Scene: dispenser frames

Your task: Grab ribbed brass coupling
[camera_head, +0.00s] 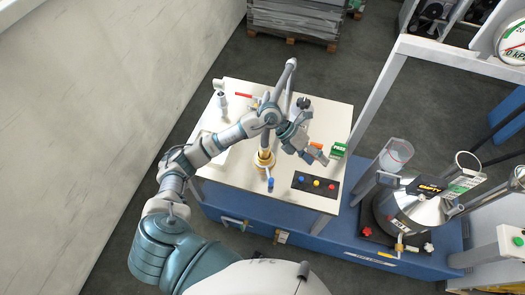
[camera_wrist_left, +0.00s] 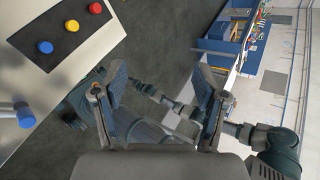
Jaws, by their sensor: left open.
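A brass-coloured fitting (camera_head: 264,160) stands on the white tabletop (camera_head: 330,118) in the head view, below my left forearm; it is the only clear candidate for the coupling, and its ribs are too small to make out. My left gripper (camera_head: 316,156) is to the right of it, above the table near the green box. In the left wrist view the two fingers (camera_wrist_left: 158,85) are spread apart with nothing between them. The coupling does not show in that view. My right gripper does not show clearly in either view.
A black panel (camera_head: 304,189) with blue, yellow and red buttons lies at the table's front right. A blue-topped piece (camera_head: 270,184) stands left of it. A green box (camera_head: 338,150) is near my gripper. A metal vessel (camera_head: 405,210) stands farther right.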

